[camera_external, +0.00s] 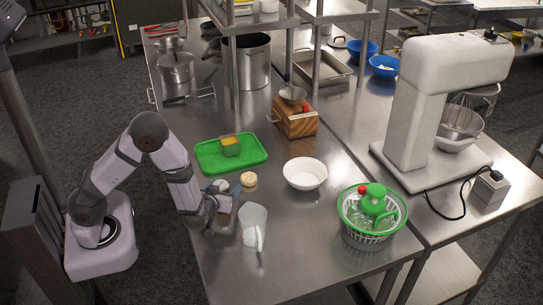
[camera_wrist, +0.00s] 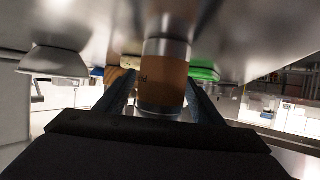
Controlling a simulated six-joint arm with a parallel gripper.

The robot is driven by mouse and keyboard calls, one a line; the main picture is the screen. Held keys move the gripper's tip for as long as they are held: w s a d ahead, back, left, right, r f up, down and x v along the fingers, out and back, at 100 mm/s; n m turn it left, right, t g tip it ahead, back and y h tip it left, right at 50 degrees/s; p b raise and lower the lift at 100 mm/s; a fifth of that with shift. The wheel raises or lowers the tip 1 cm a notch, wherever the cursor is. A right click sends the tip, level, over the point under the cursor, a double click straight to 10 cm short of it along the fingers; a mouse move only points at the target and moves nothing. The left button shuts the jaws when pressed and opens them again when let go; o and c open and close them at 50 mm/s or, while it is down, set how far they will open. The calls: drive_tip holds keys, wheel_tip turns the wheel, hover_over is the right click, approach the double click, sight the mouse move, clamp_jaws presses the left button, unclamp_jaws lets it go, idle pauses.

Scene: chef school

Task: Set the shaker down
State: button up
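The shaker (camera_wrist: 165,80) is a cylinder with a brownish middle and metal ends. In the wrist view it sits between the two fingers of my gripper (camera_wrist: 160,92), which appear closed against its sides. The wrist picture is upside down, with the steel tabletop along its top. The shaker's end is at or very near that surface, where a reflection shows; I cannot tell whether it touches. In the external view my gripper (camera_external: 221,203) is low over the table, left of the clear pitcher, and the fingers partly hide the shaker.
A clear pitcher (camera_external: 253,222) stands close to the right of my gripper. A bread roll (camera_external: 249,179), a green tray (camera_external: 207,155) and a white bowl (camera_external: 305,174) lie behind it. A salad spinner (camera_external: 368,238) stands farther right. The front tabletop (camera_external: 290,255) is bare.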

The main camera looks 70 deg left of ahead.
drive_tip(key=shift+r, duration=0.1)
drive_tip(key=shift+d+r, duration=0.1)
drive_tip(key=v, duration=1.1)
drive_tip(key=shift+s+d+r, duration=0.15)
drive_tip(key=shift+s+d, duration=0.1)
drive_tip(key=shift+d, duration=0.05)
drive_tip(key=shift+b, duration=0.3)
